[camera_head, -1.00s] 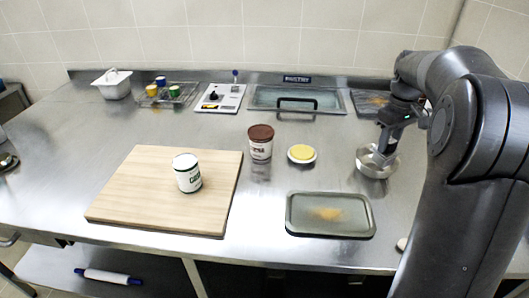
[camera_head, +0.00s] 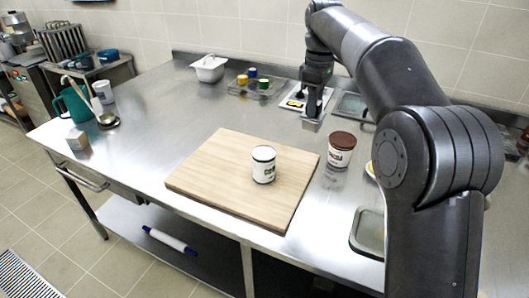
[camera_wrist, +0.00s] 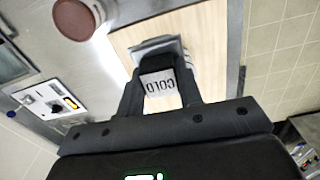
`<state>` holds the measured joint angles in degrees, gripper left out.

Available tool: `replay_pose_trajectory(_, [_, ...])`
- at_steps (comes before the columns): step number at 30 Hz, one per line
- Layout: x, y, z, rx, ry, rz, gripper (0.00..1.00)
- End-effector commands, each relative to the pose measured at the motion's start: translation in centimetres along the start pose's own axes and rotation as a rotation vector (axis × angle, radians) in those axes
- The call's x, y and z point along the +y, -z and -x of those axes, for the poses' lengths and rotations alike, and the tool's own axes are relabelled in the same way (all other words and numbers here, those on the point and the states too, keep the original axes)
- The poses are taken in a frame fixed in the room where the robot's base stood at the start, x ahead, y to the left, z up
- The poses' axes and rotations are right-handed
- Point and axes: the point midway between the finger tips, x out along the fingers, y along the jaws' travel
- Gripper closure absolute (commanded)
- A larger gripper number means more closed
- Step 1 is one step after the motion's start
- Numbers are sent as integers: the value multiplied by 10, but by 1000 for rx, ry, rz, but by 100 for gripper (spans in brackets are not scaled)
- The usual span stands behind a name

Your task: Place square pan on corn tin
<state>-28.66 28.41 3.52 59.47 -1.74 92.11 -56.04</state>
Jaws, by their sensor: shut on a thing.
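My gripper (camera_head: 312,112) is in the air behind and right of the tin, near the white scale. It is shut on a small grey metal pan (camera_head: 311,125), which I take as the square pan. In the wrist view the pan (camera_wrist: 160,42) sits between the fingers, with a white label reading "COLD". My gripper and wrist hide part of it. I cannot make out the corn tin in the wrist view.
A brown-lidded tub (camera_head: 341,150) stands right of the board. The scale (camera_head: 293,98), a wire rack (camera_head: 262,88) with small coloured jars and a white container (camera_head: 210,68) are at the back. A flat tray (camera_head: 368,232) is front right.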

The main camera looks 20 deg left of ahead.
Motion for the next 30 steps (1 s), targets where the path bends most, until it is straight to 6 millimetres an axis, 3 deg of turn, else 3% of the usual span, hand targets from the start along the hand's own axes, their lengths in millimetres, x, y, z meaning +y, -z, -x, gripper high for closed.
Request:
replay_pose_trajectory(6, [-12, 30, -4, 0, 1, 43, 96])
replay_pose_trajectory(18, [-27, 114, -55, 0, 1, 42, 96])
replay_pose_trajectory(26, [-30, 132, -70, 0, 1, 38, 96])
replay_pose_trajectory(30, [-30, 132, -92, -1, 1, 39, 96])
